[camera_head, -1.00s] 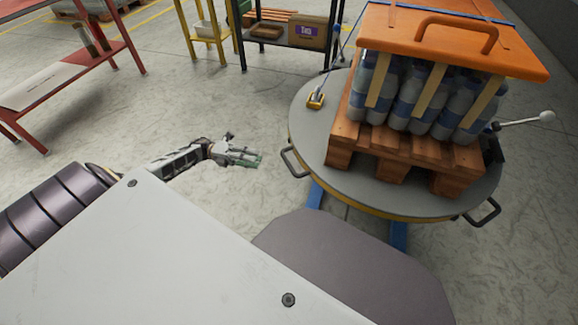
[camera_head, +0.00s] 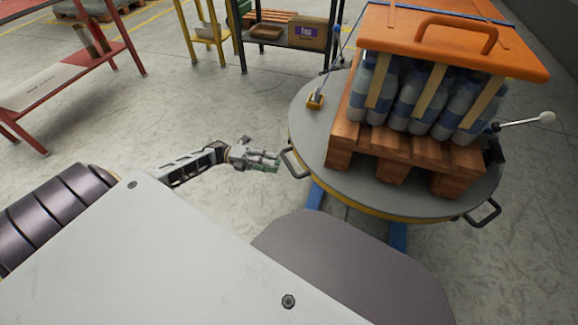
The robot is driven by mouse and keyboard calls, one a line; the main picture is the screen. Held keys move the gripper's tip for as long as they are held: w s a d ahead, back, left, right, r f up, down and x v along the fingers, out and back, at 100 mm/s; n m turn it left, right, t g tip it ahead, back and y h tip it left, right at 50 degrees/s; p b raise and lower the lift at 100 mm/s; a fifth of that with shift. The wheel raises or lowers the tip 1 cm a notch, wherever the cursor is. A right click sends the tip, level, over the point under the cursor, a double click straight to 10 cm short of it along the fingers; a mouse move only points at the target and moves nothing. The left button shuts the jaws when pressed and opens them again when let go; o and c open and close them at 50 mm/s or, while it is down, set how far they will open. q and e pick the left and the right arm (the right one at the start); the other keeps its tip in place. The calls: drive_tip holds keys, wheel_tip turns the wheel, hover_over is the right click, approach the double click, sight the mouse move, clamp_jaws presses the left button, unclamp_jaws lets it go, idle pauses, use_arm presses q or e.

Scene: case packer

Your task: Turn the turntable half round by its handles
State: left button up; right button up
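The round grey turntable (camera_head: 308,135) stands at the right with a yellow rim. Its left handle (camera_head: 293,163) is a dark loop at the left edge. Another dark handle (camera_head: 487,214) sticks out at the front right. A wooden pallet (camera_head: 400,150) on the turntable carries several grey bottles under an orange lid (camera_head: 440,48). My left gripper (camera_head: 278,160) points right, its fingertips right beside the left handle. The fingers look parted, with a gap between them; whether they touch the handle is unclear. My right gripper is out of view.
A red bench (camera_head: 75,75) stands at the upper left. A yellow stand (camera_head: 205,32) and a dark shelf with a cardboard box (camera_head: 307,32) are at the back. A lever with a white knob (camera_head: 547,117) sticks out at the right. Bare floor lies left of the turntable.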

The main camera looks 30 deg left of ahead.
sight(289, 165)
use_arm(q)
drive_tip(key=x, duration=0.6)
drive_tip(key=shift+w+d+b, duration=0.1)
drive_tip(key=shift+d+b, duration=0.2)
drive_tip(key=shift+b, duration=0.05)
drive_tip(key=shift+r, duration=0.1)
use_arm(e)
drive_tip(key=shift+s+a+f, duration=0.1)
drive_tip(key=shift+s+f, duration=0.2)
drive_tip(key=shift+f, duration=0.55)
use_arm(q)
drive_tip(key=shift+c, duration=0.5)
clamp_jaws()
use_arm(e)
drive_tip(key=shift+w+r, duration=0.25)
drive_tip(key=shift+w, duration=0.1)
